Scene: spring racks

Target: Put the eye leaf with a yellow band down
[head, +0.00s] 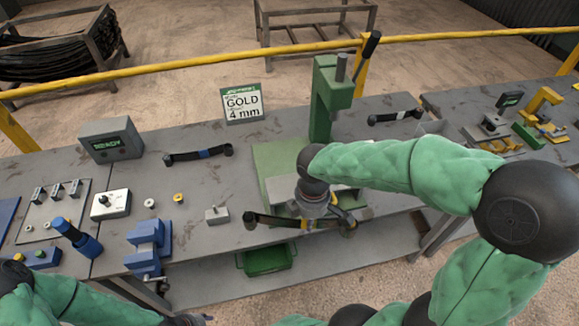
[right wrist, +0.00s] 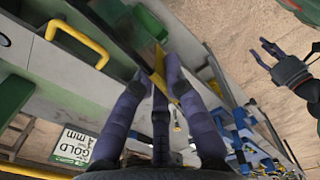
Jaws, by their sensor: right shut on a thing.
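My right gripper (head: 318,212) is shut on a dark eye leaf (head: 275,220), in front of the green press (head: 325,95). The leaf lies roughly level across the picture near the bench's front edge, its left eye clear of the fingers. Its yellow band is mostly hidden by the fingers; a yellow patch (right wrist: 159,65) shows between them in the right wrist view. I cannot tell whether the leaf touches anything below. My left gripper (right wrist: 275,52) is open and empty in the right wrist view; in the head view only a dark part shows at the bottom edge.
A leaf with a blue band (head: 203,154) lies on the bench left of the press, another with a pale band (head: 397,116) right of it. A sign (head: 242,103) reads GOLD 4 mm. A blue vise (head: 148,245) stands front left. A green bin (head: 267,260) sits below the bench top.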

